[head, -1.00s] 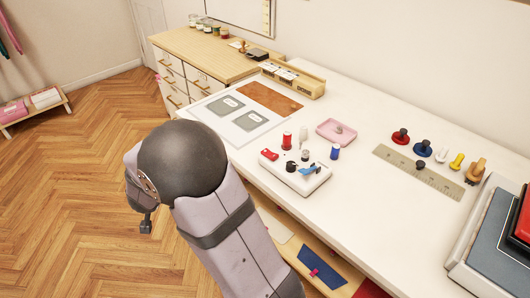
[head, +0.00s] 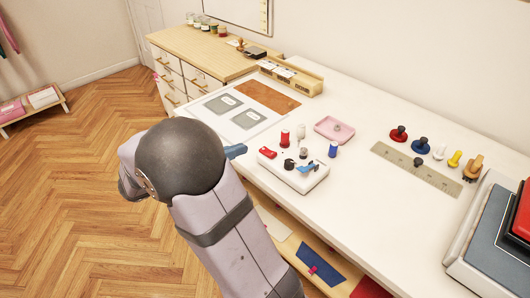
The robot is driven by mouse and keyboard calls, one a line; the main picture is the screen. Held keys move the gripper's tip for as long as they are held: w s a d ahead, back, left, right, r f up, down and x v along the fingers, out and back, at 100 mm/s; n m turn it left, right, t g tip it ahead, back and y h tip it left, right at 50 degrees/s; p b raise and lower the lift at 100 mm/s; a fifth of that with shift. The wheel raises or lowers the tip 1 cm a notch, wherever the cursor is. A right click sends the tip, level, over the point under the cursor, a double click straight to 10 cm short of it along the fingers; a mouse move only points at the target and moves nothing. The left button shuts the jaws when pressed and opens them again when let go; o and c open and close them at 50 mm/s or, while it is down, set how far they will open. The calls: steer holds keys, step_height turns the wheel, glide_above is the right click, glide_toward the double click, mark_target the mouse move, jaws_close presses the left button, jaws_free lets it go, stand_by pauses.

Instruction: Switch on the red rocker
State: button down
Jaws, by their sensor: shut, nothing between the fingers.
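The red rocker (head: 267,153) sits at the left end of a white control box (head: 294,181) on the white table. Its on or off position is too small to tell. The box also carries a black knob (head: 289,165) and a blue part (head: 307,168). The blue-grey tip of my gripper (head: 236,151) shows beyond my dark round joint, left of the rocker and apart from it in the picture. It is shut and empty. The rest of the gripper is hidden behind the arm.
A red spool (head: 285,137) and a blue spool (head: 333,150) stand close behind the box. A pink tray (head: 333,129) lies farther back. Several coloured knobs and a ruler (head: 436,181) lie to the right. Two grey cards lie to the left.

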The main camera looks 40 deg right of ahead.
steer(key=shift+d, duration=0.1)
stand_by(0.3)
steer(key=p, duration=0.1)
glide_above(268, 152)
steer(key=s+a, duration=0.1)
steer(key=a, duration=0.3)
step_height(268, 152, down, 2)
steer(key=f, duration=0.2)
steer(key=d+f, duration=0.1)
steer(key=shift+s, duration=0.3)
steer(key=shift+s+f, duration=0.1)
steer(key=shift+f, duration=0.6)
steer(key=shift+f, duration=0.1)
